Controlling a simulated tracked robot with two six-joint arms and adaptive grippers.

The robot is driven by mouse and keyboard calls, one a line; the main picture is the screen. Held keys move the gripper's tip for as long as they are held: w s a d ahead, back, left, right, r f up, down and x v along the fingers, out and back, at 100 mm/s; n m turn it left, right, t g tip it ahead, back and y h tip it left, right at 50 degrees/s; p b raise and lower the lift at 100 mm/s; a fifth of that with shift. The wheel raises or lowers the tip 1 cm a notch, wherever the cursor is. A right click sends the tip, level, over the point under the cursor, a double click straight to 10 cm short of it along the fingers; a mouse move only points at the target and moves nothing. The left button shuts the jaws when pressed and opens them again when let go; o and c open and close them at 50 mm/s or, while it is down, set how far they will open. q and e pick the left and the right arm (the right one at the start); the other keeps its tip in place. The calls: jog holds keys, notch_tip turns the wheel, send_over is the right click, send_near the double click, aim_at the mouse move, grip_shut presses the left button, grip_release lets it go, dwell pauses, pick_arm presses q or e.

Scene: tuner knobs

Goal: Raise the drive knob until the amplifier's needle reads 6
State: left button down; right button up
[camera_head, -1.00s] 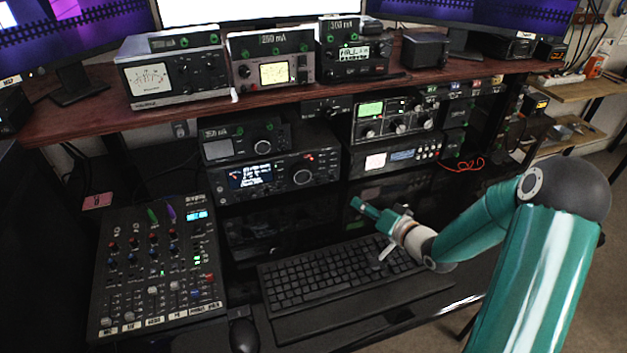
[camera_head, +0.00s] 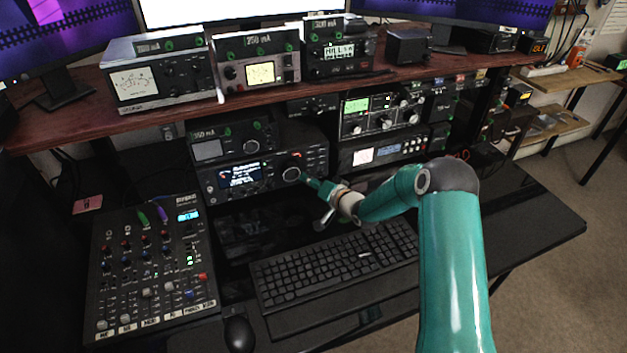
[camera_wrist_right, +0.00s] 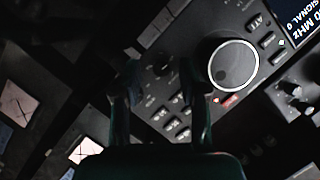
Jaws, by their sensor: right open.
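My right gripper (camera_head: 314,198) is open and empty in front of the lower radio's right side. In the right wrist view its two dark fingers (camera_wrist_right: 161,92) stand apart, with a small knob (camera_wrist_right: 162,66) showing between and beyond them. A large ringed knob (camera_wrist_right: 232,64) is right of the fingers; it also shows in the head view (camera_head: 291,171). Which knob is the drive knob cannot be read. Lit meter faces show on a grey unit (camera_head: 134,82) and a second shelf unit (camera_head: 260,72); I cannot tell which is the amplifier's or read a needle. My left gripper is not in view.
A keyboard (camera_head: 330,265) lies below my right arm, with a mouse (camera_head: 239,334) beside it. A mixer (camera_head: 150,265) stands at the left. The wooden shelf edge (camera_head: 80,132) overhangs the radios. The desk at the right (camera_head: 535,225) is clear.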

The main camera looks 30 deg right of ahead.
jog(key=shift+w, duration=0.2)
grip_shut()
jog(key=shift+d+f+m+t+y+b, duration=0.1)
jog(key=shift+f+m+t+y+b, duration=0.25)
jog(key=shift+m+b, duration=0.4)
jog(key=shift+m+t+b, duration=0.25)
jog(key=shift+m+b, duration=0.3)
jog(key=shift+b, duration=0.25)
jog(key=shift+r+m+y, duration=0.1)
jog(key=shift+m+y, duration=0.25)
jog(key=shift+m, duration=0.25)
